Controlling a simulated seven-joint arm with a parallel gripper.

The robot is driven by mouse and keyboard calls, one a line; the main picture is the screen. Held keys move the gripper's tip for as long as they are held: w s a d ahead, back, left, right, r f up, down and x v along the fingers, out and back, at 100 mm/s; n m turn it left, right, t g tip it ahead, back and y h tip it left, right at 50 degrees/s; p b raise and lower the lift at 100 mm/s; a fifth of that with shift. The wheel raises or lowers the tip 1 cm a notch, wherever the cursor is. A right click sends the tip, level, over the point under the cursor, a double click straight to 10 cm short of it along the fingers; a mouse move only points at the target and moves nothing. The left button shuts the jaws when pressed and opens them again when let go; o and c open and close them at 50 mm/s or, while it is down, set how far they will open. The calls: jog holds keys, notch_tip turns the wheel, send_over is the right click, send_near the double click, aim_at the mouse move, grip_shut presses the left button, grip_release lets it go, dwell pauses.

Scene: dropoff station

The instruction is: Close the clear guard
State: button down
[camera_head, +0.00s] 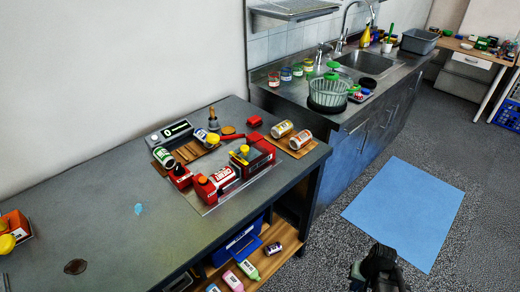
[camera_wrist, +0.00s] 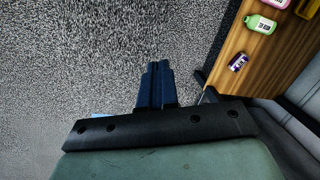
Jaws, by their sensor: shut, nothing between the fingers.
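Red machine parts (camera_head: 255,155) stand on the dark worktable (camera_head: 110,165), with a can lying among them. A thin, pale, see-through-looking sheet (camera_head: 207,208) lies around and under their front edge. It may be the clear guard, but I cannot tell for sure, nor can I make out a hinge or handle. My gripper (camera_wrist: 157,66) is shut and empty in the wrist view, its dark fingers together above the speckled floor. In the head view, the dark end of my arm shows at the bottom right, well right of the worktable and apart from the red parts.
A scale-like device (camera_head: 169,133) and several cans sit by the red parts. Under the worktable, a wooden shelf (camera_wrist: 250,62) holds bottles and a can. A sink counter (camera_head: 300,98) stands behind. A blue mat (camera_head: 405,208) lies on open floor.

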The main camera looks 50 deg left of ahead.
jog(key=w+a+r+y, duration=0.3)
jog(key=a+r, duration=0.7)
jog(key=a, duration=0.3)
jog(key=g+y, duration=0.4)
jog(key=y, duration=0.8)
send_near(260, 156)
jog(key=w+d+r, duration=0.2)
jog(key=w+r, duration=0.1)
jog(key=r, duration=0.1)
jog(key=x, duration=0.8)
jog(key=s+x, duration=0.1)
jog(key=x, duration=0.3)
jog(key=shift+s+d+f, duration=0.1)
jog(key=shift+d+f, duration=0.1)
jog(key=shift+f, duration=0.2)
jog(key=shift+s+a+f, duration=0.15)
jog(key=shift+s+a, duration=0.2)
jog(key=shift+s, duration=0.25)
